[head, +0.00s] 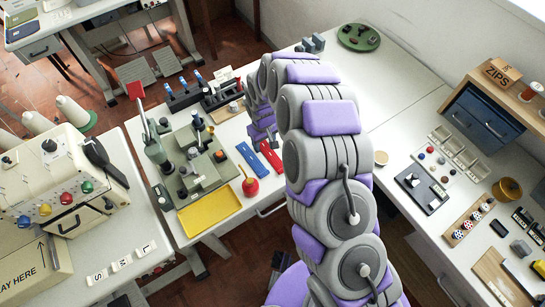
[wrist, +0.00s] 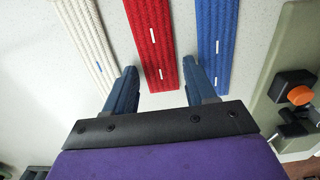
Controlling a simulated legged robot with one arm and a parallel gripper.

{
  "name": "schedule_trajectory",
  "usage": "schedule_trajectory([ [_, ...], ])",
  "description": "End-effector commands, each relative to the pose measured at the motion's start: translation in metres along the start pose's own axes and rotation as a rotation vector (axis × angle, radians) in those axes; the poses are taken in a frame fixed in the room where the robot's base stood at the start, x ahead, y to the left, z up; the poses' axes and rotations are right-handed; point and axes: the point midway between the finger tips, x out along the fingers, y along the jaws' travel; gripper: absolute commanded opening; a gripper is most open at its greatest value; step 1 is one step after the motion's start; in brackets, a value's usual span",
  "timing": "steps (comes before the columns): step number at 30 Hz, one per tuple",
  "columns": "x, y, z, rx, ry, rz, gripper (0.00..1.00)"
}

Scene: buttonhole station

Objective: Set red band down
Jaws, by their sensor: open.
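The red band (wrist: 153,35) is a ribbed strip with two short white marks. It lies between the white band (wrist: 86,38) on the left and the blue band (wrist: 215,35) on the right in the wrist view. My gripper (wrist: 159,72) is open, with one blue finger on each side of the red band's near end and gaps between them. In the head view the red band (head: 270,156) lies flat on the white table beside the blue band (head: 250,160). My arm covers the white band there.
Left of the bands in the head view stands a green buttonhole machine (head: 200,170) with a yellow tray (head: 209,212). A red pincushion-like item (head: 250,186) sits near the blue band's end. Its orange knob (wrist: 299,95) part shows at the wrist view's right.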

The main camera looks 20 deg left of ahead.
Motion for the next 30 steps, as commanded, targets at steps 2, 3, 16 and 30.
schedule_trajectory([
  [2,0.0001,0.0001,0.0000,0.000,0.000,0.000,0.55],
  [3,0.0004,0.0001,0.0000,0.000,0.000,0.000,0.55],
  [16,0.0017,-0.0001,-0.0002,0.000,0.000,0.000,0.28],
  [30,0.0000,-0.0004,-0.0005,0.000,0.000,0.000,0.08],
])
